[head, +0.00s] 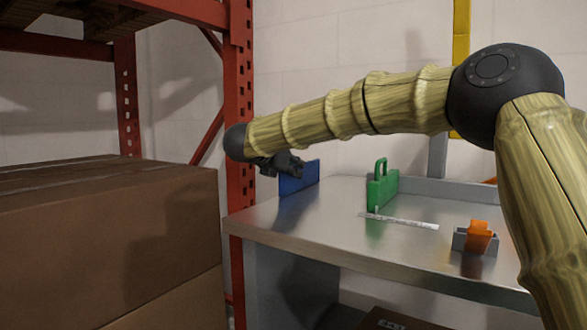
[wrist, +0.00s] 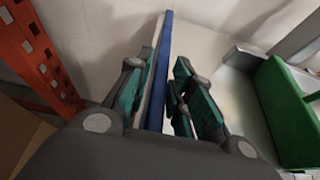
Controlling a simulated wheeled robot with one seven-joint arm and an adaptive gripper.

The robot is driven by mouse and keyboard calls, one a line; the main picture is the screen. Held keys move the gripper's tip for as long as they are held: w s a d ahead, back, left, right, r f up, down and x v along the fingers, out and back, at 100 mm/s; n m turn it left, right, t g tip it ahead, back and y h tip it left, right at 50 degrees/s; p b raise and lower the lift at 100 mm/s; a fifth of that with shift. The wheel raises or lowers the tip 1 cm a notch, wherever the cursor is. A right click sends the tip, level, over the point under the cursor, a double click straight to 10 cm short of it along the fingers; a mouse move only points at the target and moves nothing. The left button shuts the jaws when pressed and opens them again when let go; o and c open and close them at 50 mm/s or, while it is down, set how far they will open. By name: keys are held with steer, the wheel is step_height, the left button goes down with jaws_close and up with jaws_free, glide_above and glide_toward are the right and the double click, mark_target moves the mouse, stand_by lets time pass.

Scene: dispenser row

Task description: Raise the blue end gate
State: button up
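The blue end gate (head: 300,178) stands upright at the left end of the metal table. My gripper (head: 284,163) is at its upper part, and hides some of it in the head view. In the wrist view the blue end gate (wrist: 163,75) shows nearly edge-on as a thin upright strip. My gripper (wrist: 165,65) is open, with one teal-padded finger on each side of it. A gap shows between the gate and the fingers, so I see no firm contact. The gate's handle, if it has one, is hidden.
A green gate with a loop handle (head: 382,190) stands to the right. An orange part in a grey holder (head: 478,238) and a flat light strip (head: 400,221) are on the metal table (head: 330,235). A red rack post (head: 240,120) and cardboard boxes (head: 110,230) are at left.

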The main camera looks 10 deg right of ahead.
steer(key=shift+o, duration=0.4)
steer(key=shift+s+a+r, duration=0.25)
steer(key=shift+s+r, duration=0.05)
steer(key=shift+s, duration=0.1)
steer(key=v, duration=1.1)
steer(key=shift+f, duration=0.15)
